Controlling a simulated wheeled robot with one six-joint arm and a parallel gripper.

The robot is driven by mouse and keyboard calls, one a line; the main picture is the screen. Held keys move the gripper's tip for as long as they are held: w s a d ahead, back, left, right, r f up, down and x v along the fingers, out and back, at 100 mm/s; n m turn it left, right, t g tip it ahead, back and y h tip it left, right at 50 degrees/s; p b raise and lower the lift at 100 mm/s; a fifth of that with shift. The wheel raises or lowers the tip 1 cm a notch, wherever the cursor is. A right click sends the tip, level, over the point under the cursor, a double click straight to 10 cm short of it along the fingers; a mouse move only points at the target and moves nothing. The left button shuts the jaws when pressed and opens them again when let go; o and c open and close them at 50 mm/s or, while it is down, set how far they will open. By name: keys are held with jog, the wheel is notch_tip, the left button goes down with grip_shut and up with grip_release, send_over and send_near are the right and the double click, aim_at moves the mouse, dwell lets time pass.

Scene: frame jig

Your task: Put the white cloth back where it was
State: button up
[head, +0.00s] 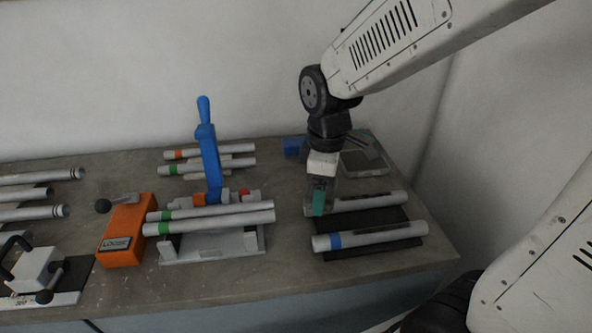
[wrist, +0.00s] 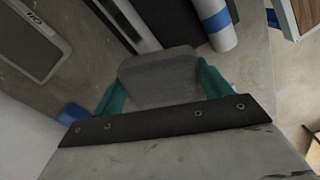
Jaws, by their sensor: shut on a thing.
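My gripper (head: 319,200) points down at the left end of the rear tube on the black mat. In the wrist view, its teal fingers (wrist: 160,88) are shut on a pale grey, flat-looking piece (wrist: 158,70), which I take for the white cloth. In the head view the cloth is mostly hidden by the fingers, with only a small greyish part beside them. I cannot tell whether it touches the tube or mat. No other white cloth shows.
The black mat (head: 376,216) holds a blue-banded tube (head: 370,236) in front and another tube (head: 370,200) behind. A grey tray marked OIL (wrist: 30,38) and a blue item (head: 294,147) lie behind. A blue-handled clamp (head: 209,160) stands left. An orange LOOSE block (head: 124,232) is farther left.

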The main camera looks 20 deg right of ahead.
jog(key=w, duration=0.4)
jog(key=w+d, duration=0.1)
jog(key=w, duration=0.3)
jog(key=w+f, duration=0.1)
jog(key=w, duration=0.3)
jog(key=shift+w+d+f, duration=0.1)
jog(key=shift+d, duration=0.15)
jog(key=shift+f, duration=1.7)
jog(key=shift+f, duration=0.15)
jog(key=o, duration=1)
jog(key=shift+c, duration=0.2)
notch_tip(320, 180, up, 12)
jog(key=s+d+r+m, duration=0.1)
jog(key=s+m, duration=0.4)
jog(key=s, duration=0.8)
jog(key=s+d+r+m+t, duration=0.1)
jog(key=s+m, duration=0.5)
jog(key=s, duration=0.8)
jog(key=shift+d+r, duration=0.4)
jog(key=shift+d, duration=0.15)
